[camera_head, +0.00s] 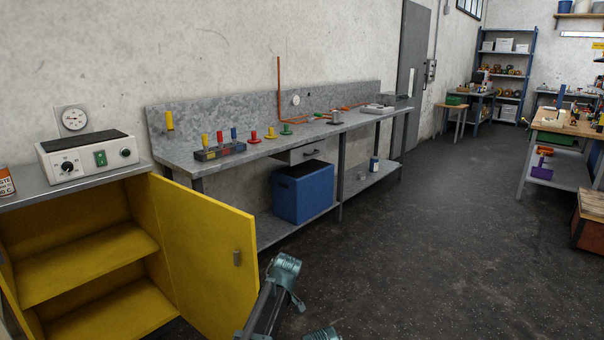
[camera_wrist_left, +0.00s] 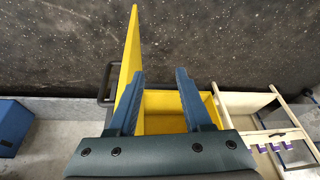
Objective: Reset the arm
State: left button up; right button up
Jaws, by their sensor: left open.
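My left gripper (camera_wrist_left: 161,75) shows in the left wrist view with its two dark fingers spread apart and nothing between them. Beyond the fingers are the yellow cabinet (camera_wrist_left: 168,103) and its open yellow door (camera_wrist_left: 131,55). In the head view a grey-green part of my arm (camera_head: 272,295) rises from the bottom edge, right of the cabinet door (camera_head: 205,250). The fingers do not show there. The cabinet (camera_head: 95,270) stands open at the left, and its visible shelves are bare. My right gripper is in neither view.
A metal workbench (camera_head: 235,158) along the wall holds coloured pegs and rings. A blue box (camera_head: 303,190) sits on its lower shelf. A control box (camera_head: 90,155) stands on the cabinet top beside a tin (camera_head: 6,183). The dark floor (camera_head: 430,240) at centre right is clear.

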pick_arm(q)
jog(key=s+a+f+m+g+h, duration=0.1)
jog(key=s+a+m+h, duration=0.15)
jog(key=s+m, duration=0.6)
jog(key=s+a+m+h, duration=0.1)
jog(key=s+a+m, duration=0.25)
jog(key=s, duration=0.95)
jog(key=s+d+m+g, duration=0.1)
jog(key=s+d+m, duration=0.4)
jog(key=d, duration=0.6)
notch_tip(320, 180, up, 26)
jog(key=n+p, duration=0.1)
jog(key=p, duration=2.5)
jog(key=shift+s+y, duration=0.4)
jog(key=shift+y, duration=0.05)
